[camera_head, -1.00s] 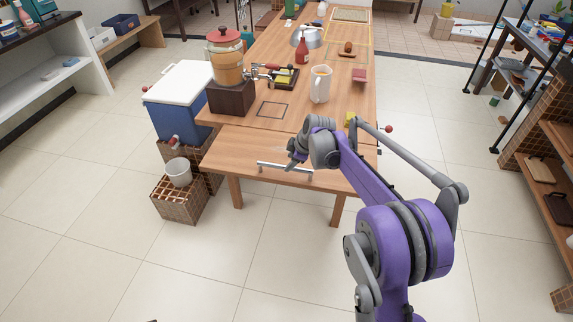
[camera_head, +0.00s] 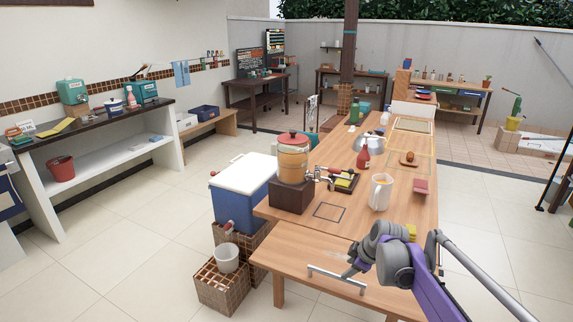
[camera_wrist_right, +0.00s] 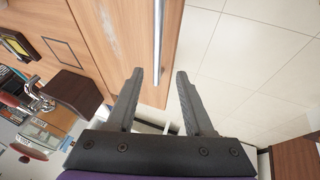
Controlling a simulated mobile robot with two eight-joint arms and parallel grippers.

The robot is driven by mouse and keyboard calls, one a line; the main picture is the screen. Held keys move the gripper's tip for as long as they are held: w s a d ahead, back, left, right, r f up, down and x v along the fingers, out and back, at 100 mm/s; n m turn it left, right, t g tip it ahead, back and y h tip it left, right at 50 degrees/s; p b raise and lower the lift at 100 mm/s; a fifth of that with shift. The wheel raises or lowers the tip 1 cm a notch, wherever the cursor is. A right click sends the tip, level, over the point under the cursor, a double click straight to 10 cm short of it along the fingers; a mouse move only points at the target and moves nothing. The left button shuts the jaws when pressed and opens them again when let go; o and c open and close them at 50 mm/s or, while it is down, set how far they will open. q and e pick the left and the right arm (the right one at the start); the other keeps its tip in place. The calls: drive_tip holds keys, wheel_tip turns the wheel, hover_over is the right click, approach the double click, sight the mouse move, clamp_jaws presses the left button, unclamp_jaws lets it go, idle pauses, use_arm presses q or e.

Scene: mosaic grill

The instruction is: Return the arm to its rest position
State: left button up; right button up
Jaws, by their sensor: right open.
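My right arm, purple and grey, reaches in from the lower right in the head view. Its gripper (camera_head: 352,265) is over the near end of the wooden table (camera_head: 290,250), close to the metal bar handle (camera_head: 335,280) at the table's front. In the right wrist view the gripper (camera_wrist_right: 160,76) has its two dark fingers apart with nothing between them. The bar handle (camera_wrist_right: 158,40) shows beyond the fingertips; I cannot tell the exact gap. My left gripper is not in view.
On the table stand a drink dispenser (camera_head: 293,158), a white mug (camera_head: 380,192) and a red bottle (camera_head: 364,157). A blue cooler (camera_head: 232,205) and a crate (camera_head: 222,288) with a white cup (camera_head: 228,258) stand left of the table. Floor at left is clear.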

drive_tip(key=s+a+r+m+p, duration=0.1)
drive_tip(key=s+a+r+m, duration=0.1)
drive_tip(key=s, duration=0.3)
drive_tip(key=s+a+r+m+p, duration=0.1)
drive_tip(key=s+a+r, duration=0.15)
drive_tip(key=s, duration=0.25)
drive_tip(key=s+a+f+m+h+p, duration=0.1)
drive_tip(key=s+m, duration=0.3)
drive_tip(key=s, duration=0.8)
drive_tip(key=s+a+f+m+h+p, duration=0.1)
drive_tip(key=s+m, duration=0.4)
drive_tip(key=s, duration=0.7)
drive_tip(key=shift+s+f+p, duration=0.2)
drive_tip(key=shift+s+p, duration=0.1)
drive_tip(key=shift+p, duration=0.5)
drive_tip(key=shift+a, duration=0.1)
